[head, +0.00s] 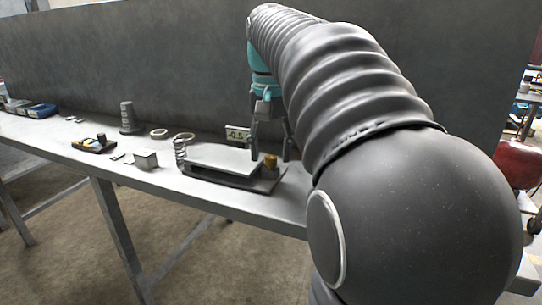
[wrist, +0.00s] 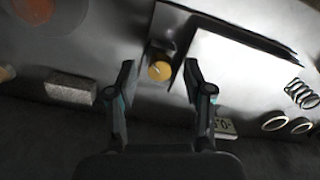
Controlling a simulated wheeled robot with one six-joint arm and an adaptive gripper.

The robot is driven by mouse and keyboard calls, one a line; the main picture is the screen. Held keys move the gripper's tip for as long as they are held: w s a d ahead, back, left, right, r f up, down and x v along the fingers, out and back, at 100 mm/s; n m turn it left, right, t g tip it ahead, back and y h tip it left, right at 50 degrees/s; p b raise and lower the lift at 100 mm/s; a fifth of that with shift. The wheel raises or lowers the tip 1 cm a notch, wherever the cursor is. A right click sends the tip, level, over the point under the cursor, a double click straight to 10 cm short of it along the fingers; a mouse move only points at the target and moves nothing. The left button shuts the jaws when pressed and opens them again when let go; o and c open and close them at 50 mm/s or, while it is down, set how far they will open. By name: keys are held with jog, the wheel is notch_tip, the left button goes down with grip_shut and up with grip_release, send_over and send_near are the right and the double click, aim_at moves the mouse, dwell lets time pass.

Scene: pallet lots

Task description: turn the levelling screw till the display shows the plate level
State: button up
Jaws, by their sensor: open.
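The levelling screw has a brass-yellow round knob (head: 270,161) at the right end of the pale plate (head: 222,158), which lies on a dark base on the bench. In the wrist view the knob (wrist: 160,71) sits between my fingertips, with a gap on each side. My gripper (head: 270,150) is open around or just above the knob; the exact height is hard to tell. It also shows in the wrist view (wrist: 159,70). The small display (head: 238,134) behind the plate seems to read -0.5. In the wrist view the display (wrist: 225,127) is partly hidden by a finger.
A coil spring (head: 181,149) stands left of the plate. A tall grey panel (head: 130,50) backs the bench.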

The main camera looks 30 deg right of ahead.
jog(key=shift+f, duration=0.45)
grip_shut()
jog(key=shift+r+m+p, duration=0.1)
jog(key=shift+m+p, duration=0.2)
jog(key=shift+m, duration=0.1)
jog(key=m+p, duration=0.1)
jog(key=m, duration=0.1)
jog(key=shift+m, duration=0.4)
jog(key=m, duration=0.3)
jog(key=shift+p, duration=0.35)
jog(key=shift+m, duration=1.7)
